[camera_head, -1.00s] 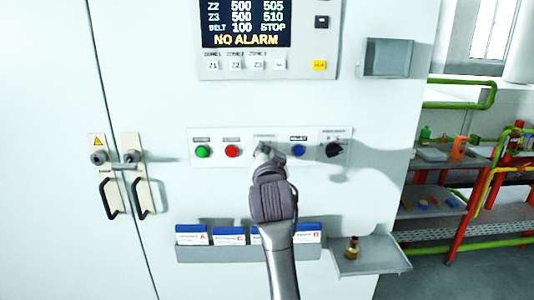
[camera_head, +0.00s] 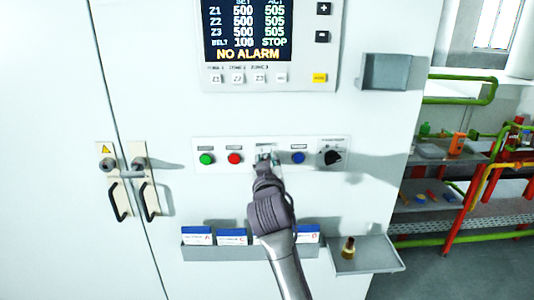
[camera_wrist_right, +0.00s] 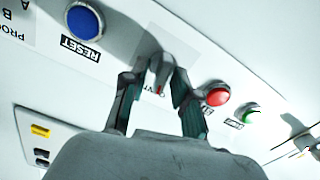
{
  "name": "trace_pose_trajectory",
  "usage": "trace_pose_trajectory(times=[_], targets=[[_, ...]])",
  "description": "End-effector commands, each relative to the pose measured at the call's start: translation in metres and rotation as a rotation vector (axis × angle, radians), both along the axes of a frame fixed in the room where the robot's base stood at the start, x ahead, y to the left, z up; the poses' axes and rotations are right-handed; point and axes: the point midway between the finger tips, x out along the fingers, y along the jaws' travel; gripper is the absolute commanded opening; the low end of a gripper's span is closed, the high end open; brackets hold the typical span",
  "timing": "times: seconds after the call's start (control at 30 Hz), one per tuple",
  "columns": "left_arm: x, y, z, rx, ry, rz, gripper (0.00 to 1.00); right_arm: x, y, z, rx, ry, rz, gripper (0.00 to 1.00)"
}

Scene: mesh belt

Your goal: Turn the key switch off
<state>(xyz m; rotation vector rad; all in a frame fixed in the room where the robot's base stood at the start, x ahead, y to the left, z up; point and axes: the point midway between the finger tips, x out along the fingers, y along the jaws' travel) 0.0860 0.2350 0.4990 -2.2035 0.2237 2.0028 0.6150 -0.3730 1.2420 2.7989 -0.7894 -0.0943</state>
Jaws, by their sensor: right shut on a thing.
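The key switch (camera_wrist_right: 160,68) is a small grey knob with a red mark, in the middle of the white control strip (camera_head: 222,168). In the wrist view it sits between the two fingers of my right gripper (camera_wrist_right: 156,80), which is shut on it. In the head view the gripper (camera_head: 267,160) hides most of the switch, and its wrist tilts to the lower right. The label by the switch is partly covered, so its position cannot be read. My left gripper is not in view.
A green button (camera_head: 207,159) and a red button (camera_head: 234,158) are left of the switch. A blue reset button (camera_head: 298,158) and a black selector (camera_head: 331,157) are right. Below are a card holder (camera_head: 215,252) and a small shelf (camera_head: 370,260). The display (camera_head: 247,30) reads NO ALARM.

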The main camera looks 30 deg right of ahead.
Motion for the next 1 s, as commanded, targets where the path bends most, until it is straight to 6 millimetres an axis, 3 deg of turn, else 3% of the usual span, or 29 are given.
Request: trace_pose_trajectory(times=[0.4, 1.0], targets=[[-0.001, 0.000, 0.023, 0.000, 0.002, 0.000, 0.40, 0.001, 0.001, 0.002, -0.210, 0.125, 0.000, 0.00], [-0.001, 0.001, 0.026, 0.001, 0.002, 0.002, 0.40, 0.001, 0.000, 0.001, -0.259, 0.154, -0.002, 0.00]])
